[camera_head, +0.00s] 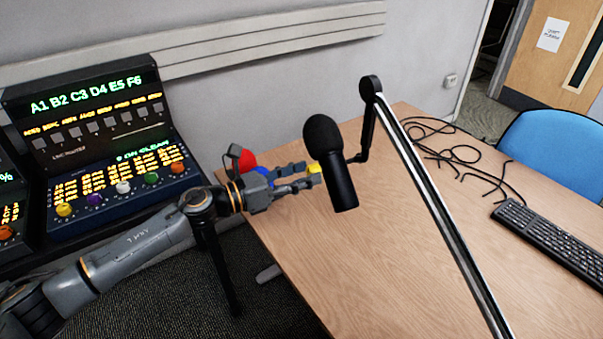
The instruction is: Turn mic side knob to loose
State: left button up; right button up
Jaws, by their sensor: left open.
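A black microphone (330,160) with a foam head hangs tilted over the desk from a boom arm (435,200). A dark joint (370,88) sits at the top of the boom, and a small dark bracket (356,158) shows on the microphone's right side. My left gripper (306,176) reaches in from the left and is open, its fingertips just left of the microphone body. A small yellow piece (314,168) shows at the fingertips; I cannot tell whether it is the side knob or whether they touch it. My right gripper is not in view.
Red (247,159) and blue (264,173) round things show behind my left gripper. Control panels (100,120) stand at left. Loose black cables (455,150) and a keyboard (550,240) lie on the wooden desk (370,270). A blue chair (555,150) stands at right. The desk's front middle is clear.

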pick_arm(q)
jog(key=c, duration=1.1)
grip_shut()
jog(key=n+p, duration=0.2)
jog(key=shift+r+n, duration=0.2)
jog(key=shift+n, duration=0.1)
jog(key=n+p, duration=0.4)
jog(key=n, duration=0.1)
jog(key=shift+g, duration=0.3)
jog(key=n+p, duration=0.3)
jog(key=n, duration=0.1)
jog(key=shift+w+a+n, duration=0.1)
jog(key=shift+n, duration=0.2)
jog(key=shift+f+n+p, duration=0.2)
jog(key=shift+n+p, duration=0.75)
jog(key=shift+n, duration=0.75)
jog(key=shift+g, duration=0.3)
